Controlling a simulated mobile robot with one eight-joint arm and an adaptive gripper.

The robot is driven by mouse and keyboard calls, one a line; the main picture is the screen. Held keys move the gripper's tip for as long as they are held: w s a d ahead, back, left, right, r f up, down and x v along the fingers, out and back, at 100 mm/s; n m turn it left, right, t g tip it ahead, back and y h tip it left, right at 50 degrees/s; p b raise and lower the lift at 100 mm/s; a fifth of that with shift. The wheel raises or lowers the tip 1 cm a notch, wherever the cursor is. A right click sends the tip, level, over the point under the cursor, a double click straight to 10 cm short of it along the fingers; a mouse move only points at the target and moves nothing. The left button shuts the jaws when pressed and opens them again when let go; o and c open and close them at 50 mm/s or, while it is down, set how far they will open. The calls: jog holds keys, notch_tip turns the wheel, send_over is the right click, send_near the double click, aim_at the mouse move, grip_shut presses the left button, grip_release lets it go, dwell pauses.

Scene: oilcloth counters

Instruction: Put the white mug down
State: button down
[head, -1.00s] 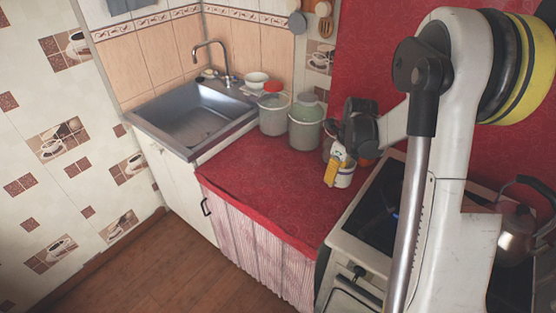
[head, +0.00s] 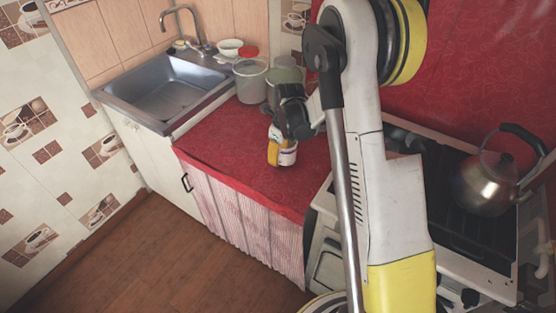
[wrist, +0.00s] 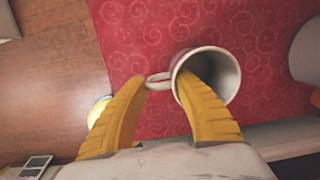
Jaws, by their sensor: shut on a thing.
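The white mug (head: 288,156) is in my gripper (head: 275,146) over the red counter top (head: 228,140). In the wrist view one yellow finger reaches inside the mug (wrist: 227,75). The other finger is outside, by the handle, so the gripper (wrist: 161,76) is shut across the wall on the handle side. The mug's open mouth faces the wrist camera. I cannot tell whether its base touches the red cloth. My arm hides part of the counter behind it.
Two lidded canisters (head: 249,82) stand at the back of the counter, beside the sink (head: 172,92). A stove with a metal kettle (head: 493,183) is on the right. The red cloth left and in front of the mug is clear. The counter's front edge is close.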

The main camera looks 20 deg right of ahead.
jog(key=shift+f, duration=0.75)
jog(key=shift+f, duration=0.15)
jog(key=c, duration=1)
grip_release()
jog(key=shift+c, duration=0.2)
